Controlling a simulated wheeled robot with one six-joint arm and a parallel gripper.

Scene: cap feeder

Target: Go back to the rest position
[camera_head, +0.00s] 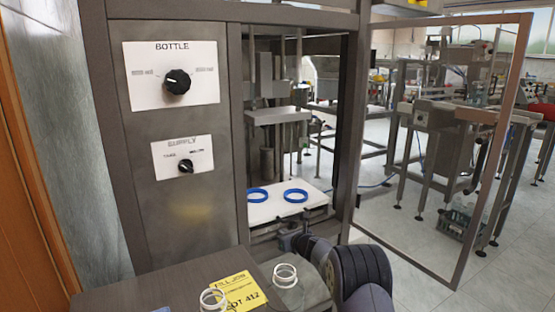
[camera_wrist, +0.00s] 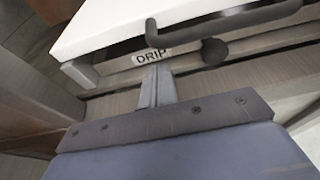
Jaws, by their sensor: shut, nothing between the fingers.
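My gripper (camera_head: 289,240) is in front of the machine's opening, just below the white tray (camera_head: 262,211). In the wrist view my gripper (camera_wrist: 156,75) is shut and empty. Its fingers point at a drawer front labelled DRIP (camera_wrist: 152,56), which has a dark bar handle (camera_wrist: 225,22). The fingertips are close to the label; I cannot tell whether they touch it.
The machine's front panel carries a BOTTLE knob (camera_head: 177,81) and a SUPPLY knob (camera_head: 186,166). A dark table (camera_head: 130,295) at the front holds white rings (camera_head: 285,275) and a yellow note (camera_head: 240,290). A framed clear door (camera_head: 490,170) stands open at right.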

